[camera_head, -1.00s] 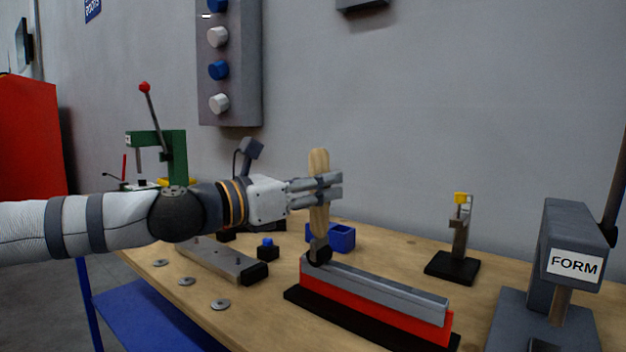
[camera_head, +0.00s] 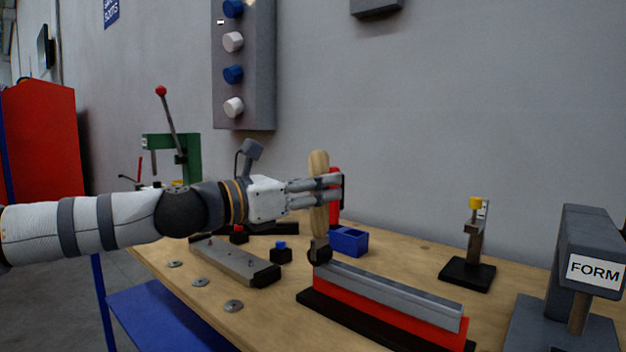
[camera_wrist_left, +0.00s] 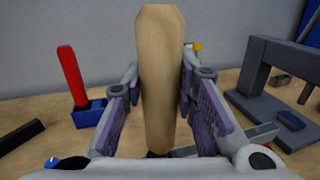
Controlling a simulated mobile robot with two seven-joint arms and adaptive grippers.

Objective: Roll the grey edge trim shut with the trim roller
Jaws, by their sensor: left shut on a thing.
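My left gripper (camera_head: 328,190) is shut on the wooden handle of the trim roller (camera_head: 319,165) and holds it upright. The handle fills the middle of the left wrist view (camera_wrist_left: 160,80), between both fingers. The roller's dark wheel is at the left end of the grey edge trim (camera_head: 385,291). It looks to be on or just above the trim; I cannot tell if they touch. The trim lies along the top of a red panel (camera_head: 390,312) on a black base. The wheel is hidden in the left wrist view. My right gripper is not in view.
A grey press marked FORM (camera_head: 592,258) stands at the right. A small stand with a yellow top (camera_head: 470,272) is behind the trim. The table between trim and stand is clear.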

